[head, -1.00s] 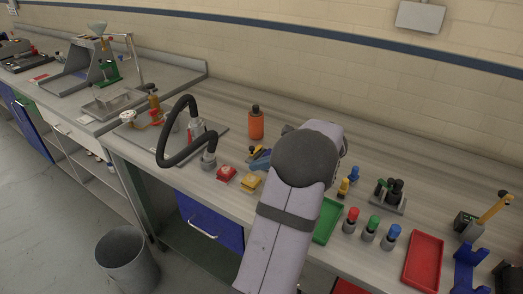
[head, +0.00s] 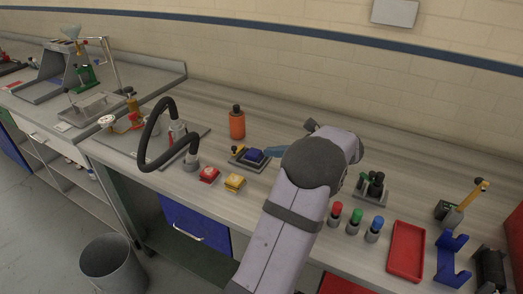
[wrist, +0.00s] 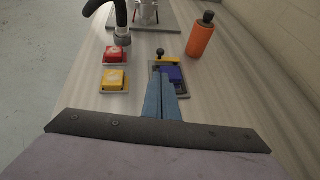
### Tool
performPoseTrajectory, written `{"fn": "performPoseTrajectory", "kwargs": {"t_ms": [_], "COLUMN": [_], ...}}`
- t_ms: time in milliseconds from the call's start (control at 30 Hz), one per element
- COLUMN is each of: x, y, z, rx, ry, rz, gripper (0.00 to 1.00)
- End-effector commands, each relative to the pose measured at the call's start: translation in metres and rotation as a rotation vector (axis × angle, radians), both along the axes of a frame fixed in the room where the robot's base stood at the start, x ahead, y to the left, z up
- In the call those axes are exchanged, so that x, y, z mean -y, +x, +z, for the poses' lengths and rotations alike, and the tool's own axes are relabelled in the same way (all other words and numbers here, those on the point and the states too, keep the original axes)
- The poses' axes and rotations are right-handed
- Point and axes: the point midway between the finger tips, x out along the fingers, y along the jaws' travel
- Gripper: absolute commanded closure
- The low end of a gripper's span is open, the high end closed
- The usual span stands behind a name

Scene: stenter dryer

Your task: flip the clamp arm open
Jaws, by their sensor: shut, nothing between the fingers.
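A small clamp fixture (head: 236,160) on a dark plate lies on the bench. It has a blue block (head: 254,155) and a yellow arm (head: 238,150). In the wrist view the yellow clamp arm (wrist: 171,61) has a black ball knob (wrist: 160,53) at its left end, beyond the blue block (wrist: 173,73). My gripper (head: 268,152) has blue fingers, shut and empty, at the right side of the fixture. In the wrist view my gripper (wrist: 160,77) points at its near edge and hides part of it. I cannot tell whether the fingertips touch it.
Red (head: 208,175) and yellow (head: 234,182) push-button boxes stand in front of the fixture. An orange bottle (head: 237,124) stands behind. A black hose (head: 148,140) arches at left. Colored-top cylinders and a red tray (head: 405,250) are at right.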

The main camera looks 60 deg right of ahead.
Motion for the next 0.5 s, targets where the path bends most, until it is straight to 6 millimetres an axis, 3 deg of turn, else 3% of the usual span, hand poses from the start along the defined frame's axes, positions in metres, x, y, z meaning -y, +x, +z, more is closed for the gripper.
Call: {"fn": "performPoseTrajectory", "kwargs": {"t_ms": [500], "x": [0.011], "y": [0.073], "z": [-0.036], "rx": [0.000], "ry": [0.003], "rz": [0.004], "gripper": [1.00]}}
